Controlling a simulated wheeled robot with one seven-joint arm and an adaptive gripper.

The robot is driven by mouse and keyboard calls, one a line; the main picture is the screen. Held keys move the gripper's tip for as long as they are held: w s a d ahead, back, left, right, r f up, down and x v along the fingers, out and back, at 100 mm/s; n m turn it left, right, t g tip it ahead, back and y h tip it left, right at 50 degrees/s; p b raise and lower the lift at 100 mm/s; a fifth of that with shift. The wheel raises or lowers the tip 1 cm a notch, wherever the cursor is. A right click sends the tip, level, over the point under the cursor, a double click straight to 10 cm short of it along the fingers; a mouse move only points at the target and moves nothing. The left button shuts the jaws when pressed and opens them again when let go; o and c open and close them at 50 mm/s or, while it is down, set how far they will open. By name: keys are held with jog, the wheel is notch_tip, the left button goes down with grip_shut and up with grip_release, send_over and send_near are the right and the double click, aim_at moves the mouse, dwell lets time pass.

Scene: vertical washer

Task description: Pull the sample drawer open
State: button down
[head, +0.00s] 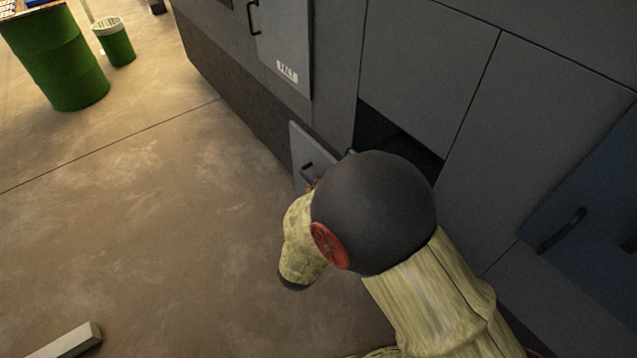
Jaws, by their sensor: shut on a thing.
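The sample drawer's light grey front (299,147) stands out from the dark grey washer (430,65), left of a dark opening (376,131) in the machine's face. The drawer is at least partly open. Its small dark handle (307,167) shows on the front. My gripper (311,182) is at this handle and shut on it; only a small part of it shows. My arm's dark round joint and pale-covered links hide the rest of the gripper and much of the drawer.
A light grey panel (284,40) with a dark handle is higher on the machine. A blue door (590,190) with a handle is at right. Green drums (62,65) stand far left. A pale block (68,341) lies at bottom left. The floor between is clear.

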jog(key=shift+f, duration=0.1)
jog(key=c, duration=1.9)
grip_release()
jog(key=s, duration=0.4)
jog(key=s+a+r, duration=0.1)
jog(key=s, duration=0.6)
jog(key=shift+s+a+r, duration=0.35)
jog(key=shift+r, duration=0.05)
